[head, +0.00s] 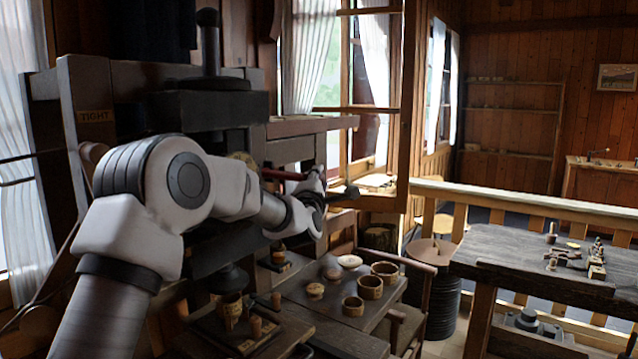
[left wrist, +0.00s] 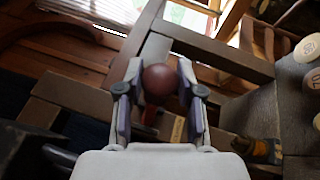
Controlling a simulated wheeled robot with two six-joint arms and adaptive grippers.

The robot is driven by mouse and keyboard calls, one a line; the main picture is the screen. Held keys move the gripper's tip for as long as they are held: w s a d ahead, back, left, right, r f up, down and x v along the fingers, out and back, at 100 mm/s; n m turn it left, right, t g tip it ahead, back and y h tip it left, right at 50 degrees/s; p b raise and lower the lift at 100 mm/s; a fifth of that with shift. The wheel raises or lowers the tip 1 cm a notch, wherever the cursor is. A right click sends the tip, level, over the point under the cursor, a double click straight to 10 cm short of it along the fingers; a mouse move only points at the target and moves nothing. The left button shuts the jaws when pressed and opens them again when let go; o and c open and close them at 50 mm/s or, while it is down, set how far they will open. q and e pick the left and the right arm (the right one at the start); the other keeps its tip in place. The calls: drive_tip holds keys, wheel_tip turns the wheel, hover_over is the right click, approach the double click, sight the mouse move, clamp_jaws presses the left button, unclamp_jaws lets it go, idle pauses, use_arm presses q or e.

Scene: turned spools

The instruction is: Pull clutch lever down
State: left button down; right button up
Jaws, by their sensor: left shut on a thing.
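The clutch lever shows in the head view as a red rod (head: 282,174) that runs roughly level toward my left gripper (head: 316,184). In the left wrist view its round dark red knob (left wrist: 160,80) sits between the two fingers of my left gripper (left wrist: 160,88), which are shut on it. The gripper hides most of the knob in the head view. My right gripper is not in view.
Below the gripper a dark table (head: 330,272) holds several wooden cups and discs. A chair (head: 405,318) stands beside it. A workbench (head: 520,262) with small tools is at the right. Windows are behind. A dark knobbed rod (head: 345,193) shows just right of the gripper.

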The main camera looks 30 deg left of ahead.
use_arm(q)
drive_tip(key=shift+f, duration=0.2)
drive_tip(key=c, duration=0.7)
unclamp_jaws()
drive_tip(key=shift+w+a+f, duration=0.1)
drive_tip(key=shift+c, duration=0.2)
drive_tip(key=shift+w+a+f, duration=0.1)
drive_tip(key=shift+w, duration=0.1)
drive_tip(key=shift+s, duration=0.25)
drive_tip(key=v, duration=1.1)
drive_tip(key=shift+s, duration=0.25)
